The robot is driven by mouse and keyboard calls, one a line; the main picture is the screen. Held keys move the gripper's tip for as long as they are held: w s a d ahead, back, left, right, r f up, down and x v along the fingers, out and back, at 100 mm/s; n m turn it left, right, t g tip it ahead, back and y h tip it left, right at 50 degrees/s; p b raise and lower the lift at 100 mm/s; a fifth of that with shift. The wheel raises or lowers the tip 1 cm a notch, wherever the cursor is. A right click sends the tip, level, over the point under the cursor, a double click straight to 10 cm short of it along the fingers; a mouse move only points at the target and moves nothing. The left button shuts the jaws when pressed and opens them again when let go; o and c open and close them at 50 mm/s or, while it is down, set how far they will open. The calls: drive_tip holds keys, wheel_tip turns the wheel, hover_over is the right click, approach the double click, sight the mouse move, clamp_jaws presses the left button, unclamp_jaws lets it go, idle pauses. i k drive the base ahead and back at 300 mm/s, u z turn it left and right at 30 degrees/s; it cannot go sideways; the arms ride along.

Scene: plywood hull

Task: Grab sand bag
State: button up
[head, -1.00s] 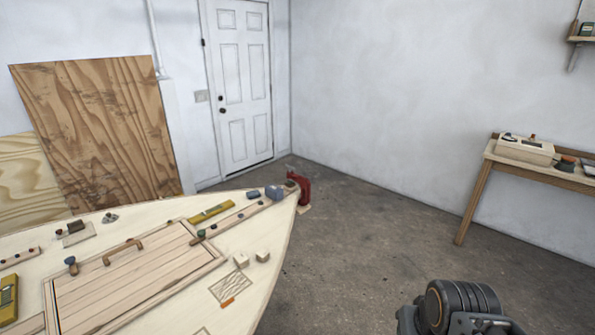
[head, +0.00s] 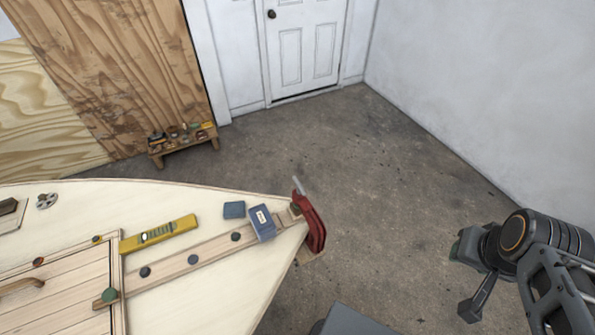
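A small blue-grey bag with a white label (head: 262,222), which looks like the sand bag, lies on the pale plywood hull deck (head: 205,275) near its pointed end. It rests across the wooden strip (head: 190,257), just left of the red clamp-like piece (head: 312,225) at the tip. My gripper (head: 466,282) is at the right of the head view, over the floor and well apart from the bag. Nothing is visibly held in it. Its finger opening is not clear from this angle.
A darker blue block (head: 234,209) lies beside the bag, and a yellow level (head: 158,234) lies farther left. Dark knobs stand along the strip. A low wooden bench (head: 183,145) with small items stands behind the hull. The concrete floor (head: 400,180) right of the tip is clear.

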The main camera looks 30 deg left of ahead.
sight(264, 226)
drive_tip(key=i, duration=2.3)
drive_tip(key=u, duration=2.8)
drive_tip(key=i, duration=1.1)
drive_tip(key=u, duration=3.05)
